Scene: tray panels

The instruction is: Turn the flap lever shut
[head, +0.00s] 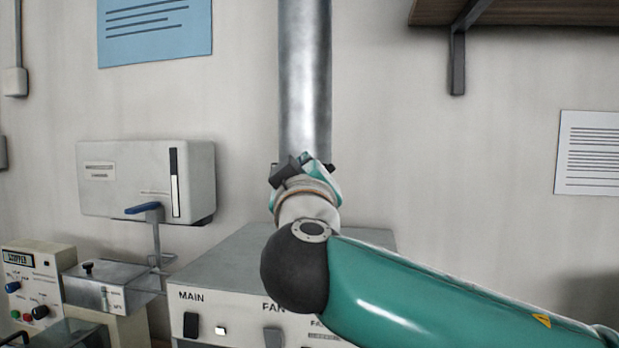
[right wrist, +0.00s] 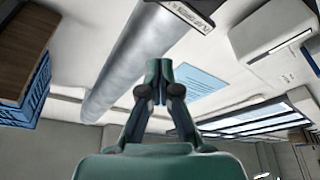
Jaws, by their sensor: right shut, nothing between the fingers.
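A metal duct (head: 305,75) runs up the wall in the head view and crosses the right wrist view (right wrist: 135,60). My right gripper (right wrist: 159,75) is shut and empty in the right wrist view, with the duct behind its fingers. In the head view my right gripper (head: 308,165) is in front of the duct's lower part, and its fingers are mostly hidden by my wrist. Dark parts show around it there. I cannot make out the flap lever for certain; it may be hidden behind the gripper. A dark labelled plate (right wrist: 190,13) sits by the duct. My left gripper is out of view.
A grey panel box (head: 225,275) marked MAIN and FAN stands below my right arm. A white wall box (head: 130,165) and a blue-handled lever (head: 147,209) are at the left, above a control unit (head: 30,285). A shelf (head: 540,12) juts out upper right.

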